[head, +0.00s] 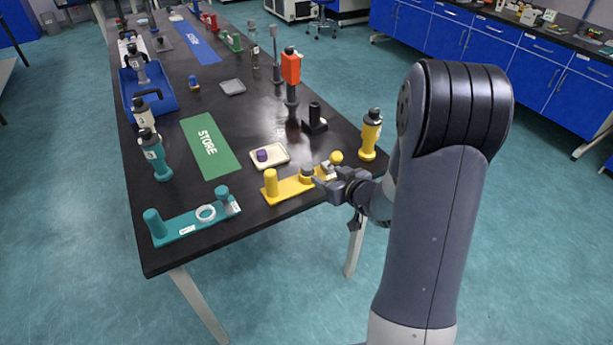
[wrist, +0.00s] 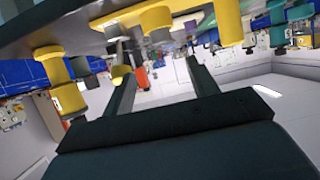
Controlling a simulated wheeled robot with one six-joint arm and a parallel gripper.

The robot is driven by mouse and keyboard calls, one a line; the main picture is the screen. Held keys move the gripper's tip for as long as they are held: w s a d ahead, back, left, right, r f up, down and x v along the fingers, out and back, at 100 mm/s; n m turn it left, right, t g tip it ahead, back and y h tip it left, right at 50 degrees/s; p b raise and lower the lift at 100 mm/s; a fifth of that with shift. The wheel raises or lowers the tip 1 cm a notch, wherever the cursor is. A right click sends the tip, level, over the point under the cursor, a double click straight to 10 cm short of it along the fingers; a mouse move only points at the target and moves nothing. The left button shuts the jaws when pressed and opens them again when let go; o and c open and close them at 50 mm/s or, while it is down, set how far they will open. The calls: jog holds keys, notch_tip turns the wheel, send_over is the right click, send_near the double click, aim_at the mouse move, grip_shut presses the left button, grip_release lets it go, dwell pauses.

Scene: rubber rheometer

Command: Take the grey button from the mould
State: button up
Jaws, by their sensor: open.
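The yellow mould (head: 291,188) lies near the table's front right edge, with a tall yellow post at its left end. The grey button (head: 307,172) sits on a yellow seat in its middle; in the upside-down wrist view the grey button (wrist: 160,35) shows between and beyond my fingers. My gripper (head: 322,184) is open and empty, beside the mould on its near right side. In the wrist view my gripper (wrist: 160,62) has its two fingers spread apart, short of the button.
A yellow bottle (head: 369,138) stands right of the mould. A cream dish (head: 283,154) with a purple piece lies behind it. A teal mould (head: 185,230) is to the left. A black stand (head: 315,120) is farther back. The green STORE mat (head: 222,160) is bare.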

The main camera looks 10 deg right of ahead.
aim_at(309, 168)
jog(key=x, duration=0.5)
jog(key=shift+w+a, duration=0.1)
jog(key=shift+f+p+x, duration=0.15)
jog(key=shift+p+x, duration=0.15)
jog(key=shift+x, duration=1)
jog(key=shift+f+p+x, duration=0.2)
jog(key=shift+p+x, duration=0.05)
jog(key=shift+x, duration=1.05)
jog(key=shift+a, duration=0.1)
jog(key=c, duration=1.1)
